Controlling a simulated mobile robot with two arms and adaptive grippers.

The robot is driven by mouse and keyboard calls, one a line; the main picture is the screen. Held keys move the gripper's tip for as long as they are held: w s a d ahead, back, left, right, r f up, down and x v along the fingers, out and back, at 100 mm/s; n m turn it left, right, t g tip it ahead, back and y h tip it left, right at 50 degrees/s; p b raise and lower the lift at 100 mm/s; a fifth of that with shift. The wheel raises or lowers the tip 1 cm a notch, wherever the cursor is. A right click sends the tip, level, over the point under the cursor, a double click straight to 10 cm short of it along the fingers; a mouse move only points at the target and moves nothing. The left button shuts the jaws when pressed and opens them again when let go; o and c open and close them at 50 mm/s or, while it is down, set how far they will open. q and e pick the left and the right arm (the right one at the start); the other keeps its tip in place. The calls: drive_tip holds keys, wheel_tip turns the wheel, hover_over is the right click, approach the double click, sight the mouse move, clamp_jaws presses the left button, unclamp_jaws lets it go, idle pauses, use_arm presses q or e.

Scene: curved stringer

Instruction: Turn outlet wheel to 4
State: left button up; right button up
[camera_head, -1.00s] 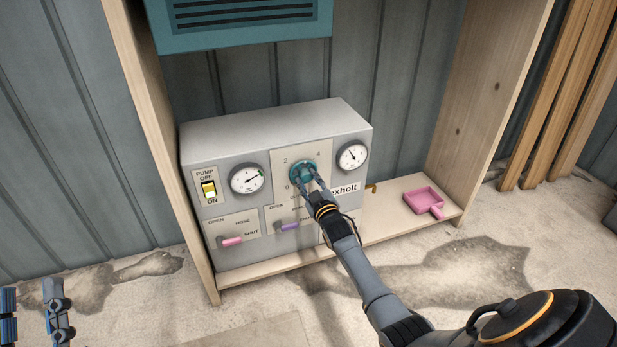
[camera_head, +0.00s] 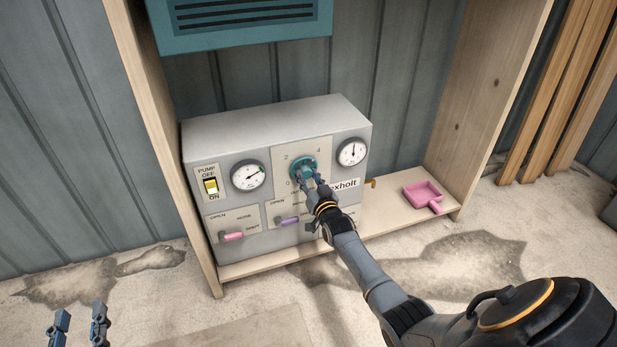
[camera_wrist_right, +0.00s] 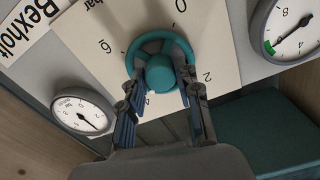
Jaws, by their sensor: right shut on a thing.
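The teal outlet wheel (camera_head: 302,166) is on the front of the grey pump box, on a pale plate numbered around it. I cannot make out a pointer on the wheel. My left gripper (camera_head: 79,325) is open and empty at the lower left.
The box (camera_head: 270,118) carries a left gauge (camera_head: 247,175), a right gauge (camera_head: 352,152), a yellow pump switch (camera_head: 211,186), a pink lever (camera_head: 232,236) and a purple lever (camera_head: 288,221). A pink tray (camera_head: 422,194) lies on the shelf. A teal vented unit (camera_head: 240,30) hangs above.

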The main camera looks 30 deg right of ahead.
drive_tip(key=shift+f, duration=0.15)
idle(0.3)
drive_tip(key=o, duration=1.2)
drive_tip(key=shift+c, duration=0.2)
drive_tip(key=v, duration=1.2)
drive_tip(key=shift+a, duration=0.15)
